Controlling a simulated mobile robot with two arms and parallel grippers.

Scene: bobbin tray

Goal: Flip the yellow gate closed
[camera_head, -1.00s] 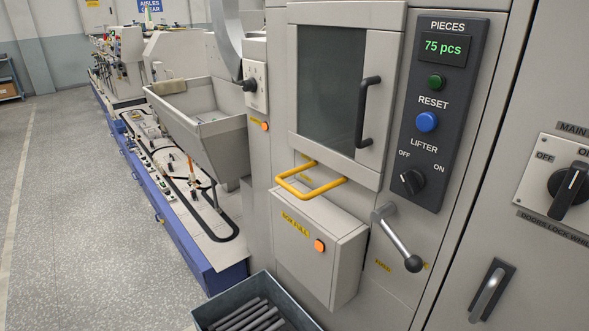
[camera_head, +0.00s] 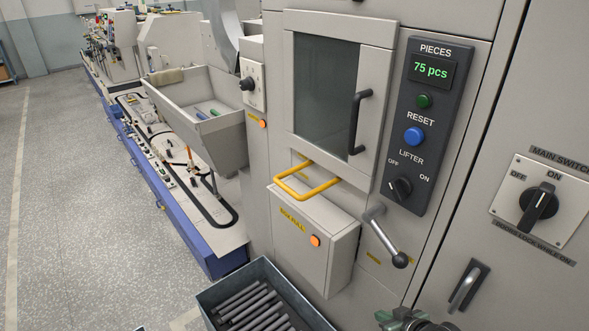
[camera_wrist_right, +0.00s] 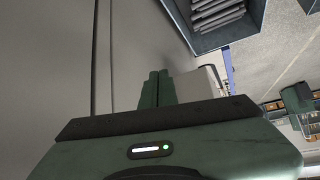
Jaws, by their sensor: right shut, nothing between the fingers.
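The yellow gate (camera_head: 307,181) is a U-shaped yellow bar under the windowed door. It sticks out from the machine front, roughly level, above the grey box marked BOX FULL. My right gripper (camera_head: 384,318) is at the bottom edge of the head view, in front of and below the gate, well apart from it. In the right wrist view its green fingers (camera_wrist_right: 158,88) are together and empty. A green part at the right of that view (camera_wrist_right: 297,98) looks like my left gripper; its fingers cannot be made out.
A dark bin (camera_head: 213,311) with several grey rods stands below the box. A lever with a black knob (camera_head: 399,260) sticks out right of the gate. The door handle (camera_head: 358,122) and lifter switch (camera_head: 399,189) are above. The floor at left is clear.

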